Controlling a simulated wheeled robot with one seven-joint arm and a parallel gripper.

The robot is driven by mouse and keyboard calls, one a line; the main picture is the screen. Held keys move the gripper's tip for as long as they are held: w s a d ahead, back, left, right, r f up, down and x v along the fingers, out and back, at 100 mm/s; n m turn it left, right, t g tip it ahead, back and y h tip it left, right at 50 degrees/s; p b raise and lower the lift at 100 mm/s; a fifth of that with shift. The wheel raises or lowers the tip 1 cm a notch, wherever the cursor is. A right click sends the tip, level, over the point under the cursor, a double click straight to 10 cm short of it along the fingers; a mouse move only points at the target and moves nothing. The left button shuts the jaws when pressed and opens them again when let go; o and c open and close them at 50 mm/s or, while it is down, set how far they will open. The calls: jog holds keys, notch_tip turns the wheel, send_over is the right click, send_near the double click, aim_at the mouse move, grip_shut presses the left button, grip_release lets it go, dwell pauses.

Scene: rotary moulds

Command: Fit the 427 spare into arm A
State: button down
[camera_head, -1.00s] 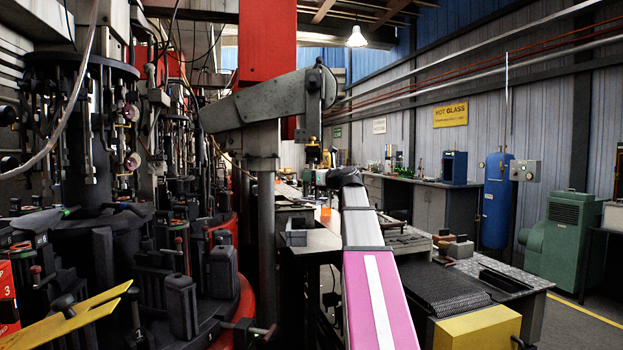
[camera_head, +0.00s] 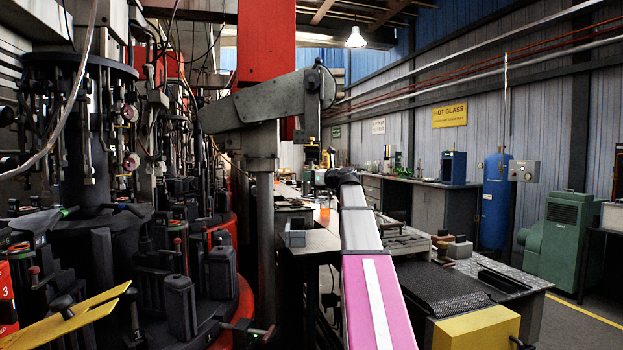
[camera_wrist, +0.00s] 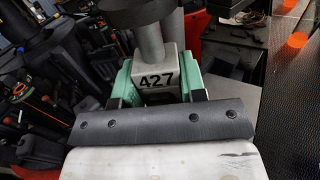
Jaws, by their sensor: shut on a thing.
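The 427 spare is a grey metal block (camera_wrist: 158,86) with black digits "427" on its front and a round grey stem on top. In the wrist view, my gripper (camera_wrist: 157,92) is shut on it, with green pads against its left and right sides. The block looks clear of any seat. In the head view, my gripper and the spare are hidden behind my arm. The rotary mould machine (camera_head: 180,300) stands at the left, with several dark moulds and arms. I cannot tell which is arm A.
A dark-topped bench (camera_head: 440,287) with a yellow box (camera_head: 477,328) is at the right. A grey column (camera_head: 265,230) stands between machine and bench. Yellow bars (camera_head: 65,320) stick out at lower left. Orange discs (camera_wrist: 298,40) show at upper right in the wrist view. The floor at far right is open.

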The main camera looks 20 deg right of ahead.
jog(key=w+d, duration=0.2)
jog(key=w, duration=0.5)
jog(key=shift+w+d, duration=0.25)
jog(key=shift+d, duration=0.15)
dwell(0.7)
jog(key=shift+f, duration=0.4)
dwell(0.6)
jog(key=c, duration=0.6)
grip_release()
